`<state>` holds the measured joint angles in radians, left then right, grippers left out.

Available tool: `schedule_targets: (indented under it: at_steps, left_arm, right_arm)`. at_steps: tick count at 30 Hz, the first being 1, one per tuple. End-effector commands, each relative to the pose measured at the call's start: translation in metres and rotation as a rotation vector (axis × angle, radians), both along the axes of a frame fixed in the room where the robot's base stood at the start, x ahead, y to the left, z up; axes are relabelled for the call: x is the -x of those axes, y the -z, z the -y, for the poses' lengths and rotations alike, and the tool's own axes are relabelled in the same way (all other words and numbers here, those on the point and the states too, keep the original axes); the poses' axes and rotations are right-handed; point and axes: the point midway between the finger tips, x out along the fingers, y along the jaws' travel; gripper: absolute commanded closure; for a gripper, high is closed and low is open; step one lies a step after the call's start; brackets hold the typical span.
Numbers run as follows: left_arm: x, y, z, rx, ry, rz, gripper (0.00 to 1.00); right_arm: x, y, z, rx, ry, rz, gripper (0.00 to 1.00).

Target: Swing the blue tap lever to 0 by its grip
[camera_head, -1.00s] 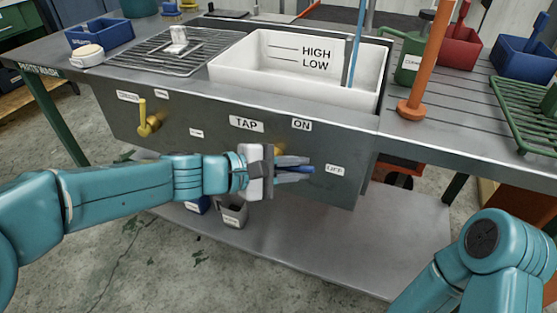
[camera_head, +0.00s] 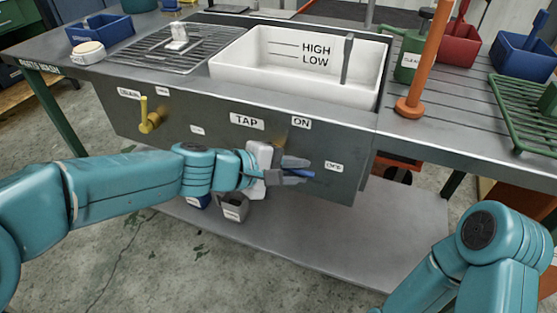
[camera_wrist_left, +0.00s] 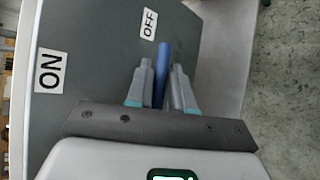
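The blue tap lever (camera_head: 301,173) sticks out to the right on the grey front panel, below the ON label (camera_head: 301,123) and pointing just under the OFF label (camera_head: 334,167). Its blue grip also shows in the left wrist view (camera_wrist_left: 162,75). My left gripper (camera_head: 296,170) is at the lever, one finger on each side of the grip. In the left wrist view the fingers (camera_wrist_left: 163,82) look parted, with a narrow gap beside the grip. The lever's pivot is hidden behind my gripper. My right gripper is out of view.
The white sink (camera_head: 255,70) sits above the panel, with no water stream under its grey spout (camera_head: 347,58). A yellow lever (camera_head: 146,115) is on the panel's left. An orange post (camera_head: 411,106) stands right of the sink. Small bins (camera_head: 234,208) are on the lower shelf.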

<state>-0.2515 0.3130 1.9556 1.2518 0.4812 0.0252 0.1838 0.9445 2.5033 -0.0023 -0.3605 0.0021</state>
Motion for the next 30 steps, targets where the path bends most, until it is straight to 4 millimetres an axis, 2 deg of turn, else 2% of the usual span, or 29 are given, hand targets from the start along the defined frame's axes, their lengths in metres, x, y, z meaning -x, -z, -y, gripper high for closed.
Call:
schedule_targets:
  at_steps: [15, 30]
  left_arm:
    - [0.001, -0.001, -0.001, 0.001, -0.001, 0.0, 0.77]
    - [0.02, -0.021, -0.035, 0.001, -0.002, 0.0, 0.77]
  right_arm:
    - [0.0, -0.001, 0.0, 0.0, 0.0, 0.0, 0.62]
    - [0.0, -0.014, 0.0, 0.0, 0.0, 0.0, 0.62]
